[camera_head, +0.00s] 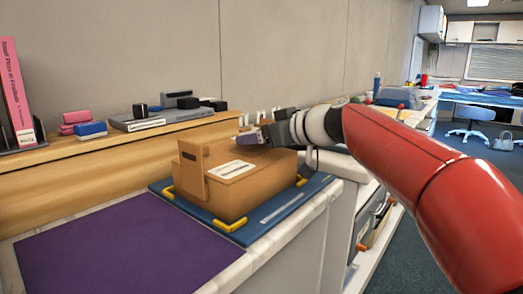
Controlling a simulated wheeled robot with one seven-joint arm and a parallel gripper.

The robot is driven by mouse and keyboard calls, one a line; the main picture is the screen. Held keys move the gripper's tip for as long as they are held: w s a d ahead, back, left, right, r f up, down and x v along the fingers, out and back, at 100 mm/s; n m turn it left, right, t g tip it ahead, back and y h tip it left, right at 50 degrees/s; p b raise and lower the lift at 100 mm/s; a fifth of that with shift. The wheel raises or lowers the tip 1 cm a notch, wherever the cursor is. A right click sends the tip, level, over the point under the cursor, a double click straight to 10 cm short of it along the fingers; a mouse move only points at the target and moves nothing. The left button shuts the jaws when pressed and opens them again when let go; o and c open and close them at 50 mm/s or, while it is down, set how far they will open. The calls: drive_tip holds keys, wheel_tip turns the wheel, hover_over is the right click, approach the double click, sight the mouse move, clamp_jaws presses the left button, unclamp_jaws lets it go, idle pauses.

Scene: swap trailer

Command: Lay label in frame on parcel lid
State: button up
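A brown cardboard parcel (245,188) sits on a blue mat between yellow corner brackets. On its lid lies a white rectangular patch (232,170) with dark marks; I cannot tell whether it is the label, the frame or both. My gripper (250,138) is over the far right part of the lid, behind and to the right of the white patch. It is small and dark, and a greyish-purple piece shows at its tip. I cannot tell whether that piece is held, or how far the fingers are apart.
The blue mat (316,187) lies near the counter's right edge. A flat purple mat (125,245) is clear at the front left. The wooden ledge (95,160) behind holds a pink book (17,90), pink and blue blocks, and a grey slab with dark items.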

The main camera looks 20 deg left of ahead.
sight(259, 150)
drive_tip(key=shift+f, duration=1.3)
drive_tip(key=shift+f+b, duration=0.8)
drive_tip(key=shift+b, duration=0.2)
drive_tip(key=shift+c, duration=0.2)
drive_tip(key=shift+f, duration=0.15)
drive_tip(key=o, duration=0.7)
drive_tip(key=shift+r+p, duration=0.4)
drive_tip(key=shift+r, duration=0.1)
drive_tip(key=r+b+v, duration=0.1)
drive_tip(key=v, duration=1.1)
